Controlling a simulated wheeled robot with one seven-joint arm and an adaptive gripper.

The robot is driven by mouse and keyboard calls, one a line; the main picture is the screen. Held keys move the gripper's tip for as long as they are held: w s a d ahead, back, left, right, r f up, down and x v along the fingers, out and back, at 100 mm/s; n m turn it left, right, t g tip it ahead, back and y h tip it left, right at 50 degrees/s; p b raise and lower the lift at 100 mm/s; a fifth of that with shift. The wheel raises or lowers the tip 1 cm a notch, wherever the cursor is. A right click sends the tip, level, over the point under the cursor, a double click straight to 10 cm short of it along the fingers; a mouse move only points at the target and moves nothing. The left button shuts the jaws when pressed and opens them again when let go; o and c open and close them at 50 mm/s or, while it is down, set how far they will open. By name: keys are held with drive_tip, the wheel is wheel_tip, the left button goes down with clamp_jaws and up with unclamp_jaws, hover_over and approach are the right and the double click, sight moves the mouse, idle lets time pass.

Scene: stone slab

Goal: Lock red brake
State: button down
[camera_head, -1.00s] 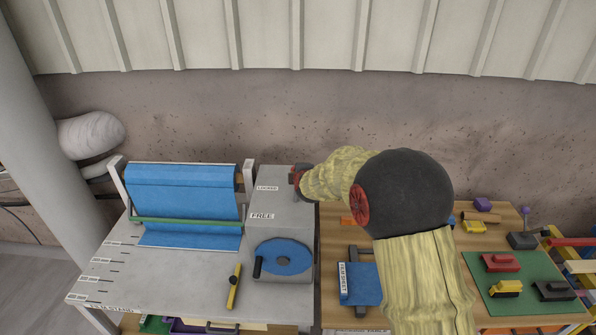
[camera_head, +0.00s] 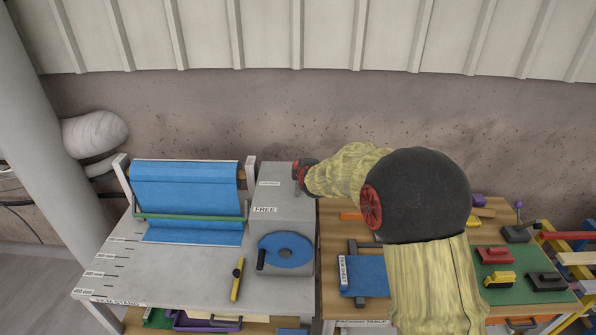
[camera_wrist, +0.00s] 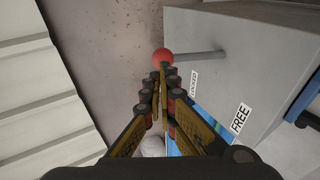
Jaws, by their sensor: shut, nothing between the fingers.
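The red brake knob (camera_wrist: 162,56) is a red ball on the end of a grey rod (camera_wrist: 200,54) that comes out of the side of the grey box (camera_wrist: 262,55). The rod is nearer the LOCKED label (camera_wrist: 194,83) than the FREE label (camera_wrist: 240,118). My gripper (camera_wrist: 161,73) is shut and empty, its fingertips right by the ball; I cannot tell whether they touch it. In the head view my gripper is at the top right edge of the box, mostly hidden behind my wrist, and the knob cannot be made out.
A blue roll of sheet (camera_head: 187,187) stands left of the box on a grey table (camera_head: 180,266). A blue disc with a handle (camera_head: 286,250) is on the box front, with a yellow-handled tool (camera_head: 237,279) beside it. A green mat (camera_head: 520,290) with several blocks lies right.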

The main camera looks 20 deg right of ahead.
drive_tip(key=d+r+v, duration=0.1)
drive_tip(key=v, duration=0.7)
drive_tip(key=shift+w+a, duration=0.15)
drive_tip(key=shift+a, duration=0.1)
drive_tip(key=shift+f, duration=0.1)
